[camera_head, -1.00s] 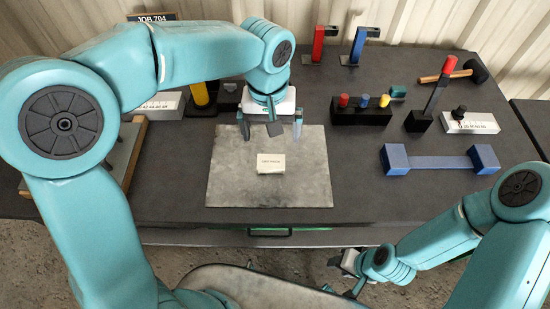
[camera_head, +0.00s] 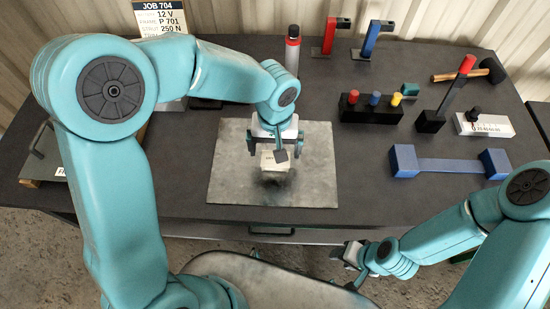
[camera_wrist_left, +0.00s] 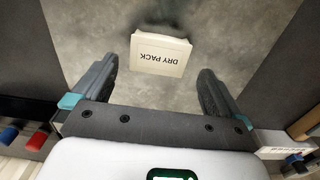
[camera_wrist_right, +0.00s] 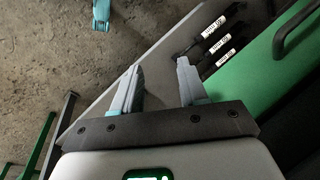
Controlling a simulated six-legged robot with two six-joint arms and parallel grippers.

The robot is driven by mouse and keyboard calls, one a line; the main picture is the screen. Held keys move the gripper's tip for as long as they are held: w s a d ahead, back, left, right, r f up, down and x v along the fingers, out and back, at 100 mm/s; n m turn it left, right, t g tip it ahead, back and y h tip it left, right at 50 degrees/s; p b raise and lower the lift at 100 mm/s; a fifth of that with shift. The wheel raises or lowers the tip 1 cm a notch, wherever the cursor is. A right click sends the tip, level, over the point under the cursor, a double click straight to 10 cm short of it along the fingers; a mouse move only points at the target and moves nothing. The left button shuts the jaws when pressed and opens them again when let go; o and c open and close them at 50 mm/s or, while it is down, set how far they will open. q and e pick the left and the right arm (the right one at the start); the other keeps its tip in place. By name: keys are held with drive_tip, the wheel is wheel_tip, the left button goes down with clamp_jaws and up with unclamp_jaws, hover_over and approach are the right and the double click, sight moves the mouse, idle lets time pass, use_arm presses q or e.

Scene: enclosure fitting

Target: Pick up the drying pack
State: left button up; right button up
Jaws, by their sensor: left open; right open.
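The drying pack (camera_head: 275,161) is a small off-white block on the grey mat (camera_head: 315,185) in the head view. In the left wrist view the pack (camera_wrist_left: 160,50) reads "DRY PACK" and lies between and just beyond the fingertips. My left gripper (camera_head: 277,152) is open above the pack, one finger on each side, and does not visibly grip it. It also shows in the left wrist view (camera_wrist_left: 158,80). My right gripper (camera_head: 350,265) is open and empty in front of the bench's front edge, and its open fingers show in the right wrist view (camera_wrist_right: 160,75).
Red (camera_head: 330,38) and blue (camera_head: 370,40) brackets stand at the back. The mat around the pack is clear.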

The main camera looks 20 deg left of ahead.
sight(268, 163)
use_arm(q)
drive_tip(key=f, duration=0.3)
drive_tip(key=shift+w+d+f, duration=0.1)
drive_tip(key=shift+w, duration=0.1)
drive_tip(key=shift+s+f, duration=0.2)
drive_tip(key=shift+f, duration=0.2)
drive_tip(key=shift+w+f, duration=0.1)
drive_tip(key=c, duration=0.9)
drive_tip(key=shift+c, duration=0.3)
drive_tip(key=shift+w, duration=0.1)
